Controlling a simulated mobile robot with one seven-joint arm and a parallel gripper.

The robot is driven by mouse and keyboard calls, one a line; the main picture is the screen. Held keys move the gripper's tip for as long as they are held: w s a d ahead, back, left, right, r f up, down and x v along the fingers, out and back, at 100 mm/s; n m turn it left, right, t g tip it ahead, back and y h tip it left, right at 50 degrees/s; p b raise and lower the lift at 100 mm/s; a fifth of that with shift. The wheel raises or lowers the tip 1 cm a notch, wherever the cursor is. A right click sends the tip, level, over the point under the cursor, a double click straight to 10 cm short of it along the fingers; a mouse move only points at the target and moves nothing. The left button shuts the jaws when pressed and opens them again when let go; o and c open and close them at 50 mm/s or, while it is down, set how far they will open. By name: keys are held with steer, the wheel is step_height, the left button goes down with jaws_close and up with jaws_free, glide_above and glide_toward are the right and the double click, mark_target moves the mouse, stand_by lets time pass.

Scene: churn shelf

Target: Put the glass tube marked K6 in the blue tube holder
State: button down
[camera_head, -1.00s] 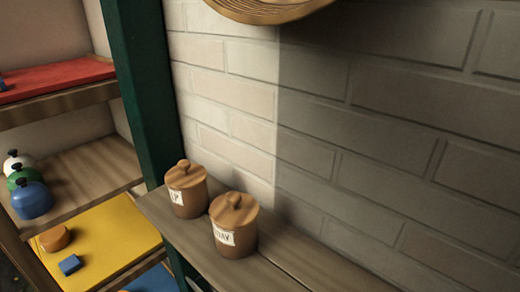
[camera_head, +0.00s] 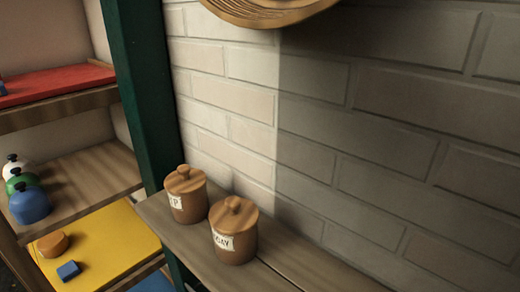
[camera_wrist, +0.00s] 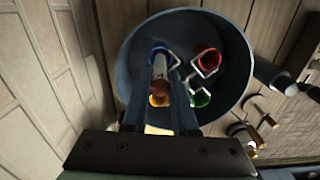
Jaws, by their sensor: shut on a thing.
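My gripper (camera_wrist: 168,75) shows only in the wrist view, its two dark fingers reaching up from the bottom over a round dark blue-grey tub (camera_wrist: 232,60). It is shut on a pale, slim glass tube (camera_wrist: 160,67) with a reddish-brown part between the fingers. No K6 mark can be read. The blue tube holder (camera_wrist: 157,48) is in the tub, just beyond the fingertips and partly covered by them. The tube's tip overlaps it in the picture; I cannot tell whether it is inside. A yellow holder (camera_wrist: 158,101) shows between the fingers.
The tub also has a red holder (camera_wrist: 208,54) and a green holder (camera_wrist: 201,99) with wire loops. Several brown and pale cylinders (camera_wrist: 266,111) lie to its right. In the head view, two lidded jars (camera_head: 234,232) stand on a ledge beside a green post (camera_head: 142,90).

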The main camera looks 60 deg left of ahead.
steer(key=shift+f+b, duration=1.45)
steer(key=shift+f, duration=1.05)
stand_by(0.3)
steer(key=shift+c, duration=1.5)
jaws_free()
steer(key=shift+r+p, duration=1.9)
steer(key=shift+r, duration=2.75)
